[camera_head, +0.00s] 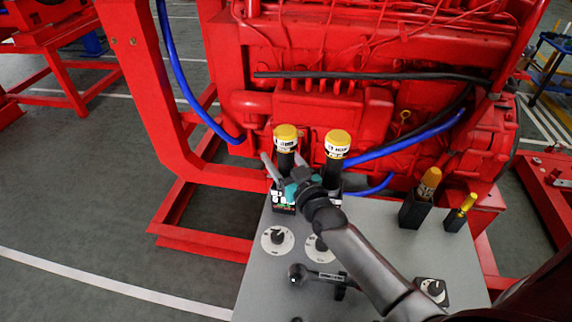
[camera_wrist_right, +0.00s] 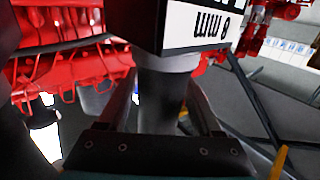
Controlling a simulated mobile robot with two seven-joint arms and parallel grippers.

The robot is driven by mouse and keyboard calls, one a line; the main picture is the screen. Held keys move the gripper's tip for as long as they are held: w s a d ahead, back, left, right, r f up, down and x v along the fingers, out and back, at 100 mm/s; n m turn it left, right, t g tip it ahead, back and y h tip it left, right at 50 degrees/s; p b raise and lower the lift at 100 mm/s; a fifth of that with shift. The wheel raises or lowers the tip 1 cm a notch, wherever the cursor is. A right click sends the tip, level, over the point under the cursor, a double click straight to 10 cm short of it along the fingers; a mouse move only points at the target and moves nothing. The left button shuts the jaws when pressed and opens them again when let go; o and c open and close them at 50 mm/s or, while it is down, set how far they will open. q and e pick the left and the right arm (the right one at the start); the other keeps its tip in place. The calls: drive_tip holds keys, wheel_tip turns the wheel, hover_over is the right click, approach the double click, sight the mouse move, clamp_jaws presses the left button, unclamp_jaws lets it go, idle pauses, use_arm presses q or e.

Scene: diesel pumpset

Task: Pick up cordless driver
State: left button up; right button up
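Two similar black upright tools with yellow caps and white labels stand at the far edge of the grey table; I cannot tell for certain which is the cordless driver. My right gripper (camera_head: 284,164) reaches the left tool (camera_head: 286,141), with one grey finger on each side of it and gaps beside it. The right tool (camera_head: 337,152) stands close beside it. My left gripper is not in view.
The grey table (camera_head: 262,278) carries round dials (camera_head: 278,239), a black lever (camera_head: 318,278) and two yellow-handled items in black holders (camera_head: 415,212) (camera_head: 455,218). The red engine (camera_head: 330,110) with blue hoses stands right behind the table. Open floor lies to the left.

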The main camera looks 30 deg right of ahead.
clamp_jaws()
idle(0.3)
idle(0.7)
drive_tip(key=shift+r, duration=0.15)
